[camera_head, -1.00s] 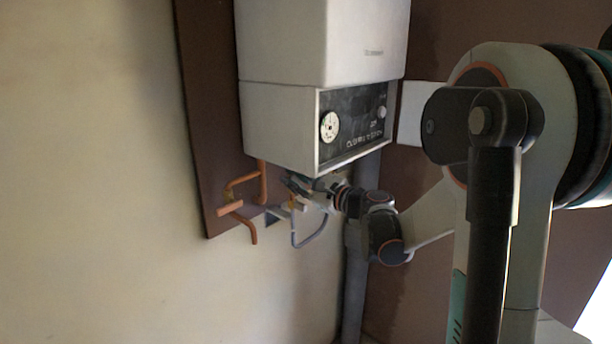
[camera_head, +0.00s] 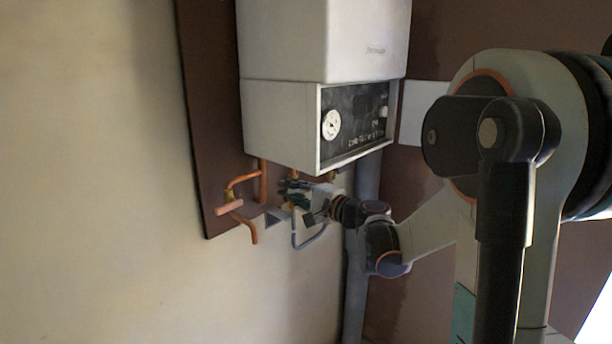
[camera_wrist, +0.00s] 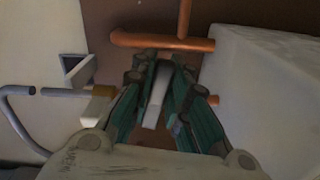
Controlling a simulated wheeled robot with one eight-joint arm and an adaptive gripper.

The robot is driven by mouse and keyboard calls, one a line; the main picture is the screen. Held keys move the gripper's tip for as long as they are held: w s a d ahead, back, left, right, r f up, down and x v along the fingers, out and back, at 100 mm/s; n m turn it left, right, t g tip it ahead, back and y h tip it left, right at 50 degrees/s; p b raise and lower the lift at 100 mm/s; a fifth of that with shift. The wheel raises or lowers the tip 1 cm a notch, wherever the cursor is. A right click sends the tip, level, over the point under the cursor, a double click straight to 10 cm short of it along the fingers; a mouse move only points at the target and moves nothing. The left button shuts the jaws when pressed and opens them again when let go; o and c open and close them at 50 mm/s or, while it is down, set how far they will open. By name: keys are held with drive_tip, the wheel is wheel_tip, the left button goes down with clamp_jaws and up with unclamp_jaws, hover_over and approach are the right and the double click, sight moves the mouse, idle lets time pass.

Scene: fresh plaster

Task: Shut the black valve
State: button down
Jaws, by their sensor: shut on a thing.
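My gripper (camera_wrist: 160,92) shows in the wrist view with its green fingers closed in on both sides of a narrow lever. The lever, which I take as the black valve's handle (camera_wrist: 157,95), looks dark at its far end and pale grey at its near end in this light. In the head view my gripper (camera_head: 290,190) is small, just under the boiler, beside the copper pipework. The valve cannot be made out there behind the fingers. The valve's body is mostly hidden by the fingers in the wrist view.
The white boiler (camera_head: 285,45) hangs close above my gripper. Copper pipes (camera_head: 242,183) are on the brown backboard (camera_head: 205,120) to the left. A grey bent pipe (camera_head: 308,243) lies below, and a thick grey vertical pipe (camera_head: 355,290) stands to the right. The plaster wall is clear.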

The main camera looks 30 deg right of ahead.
drive_tip(key=c, duration=1.6)
unclamp_jaws()
drive_tip(key=shift+s, duration=0.1)
drive_tip(key=v, duration=1.2)
drive_tip(key=shift+a+r, duration=0.1)
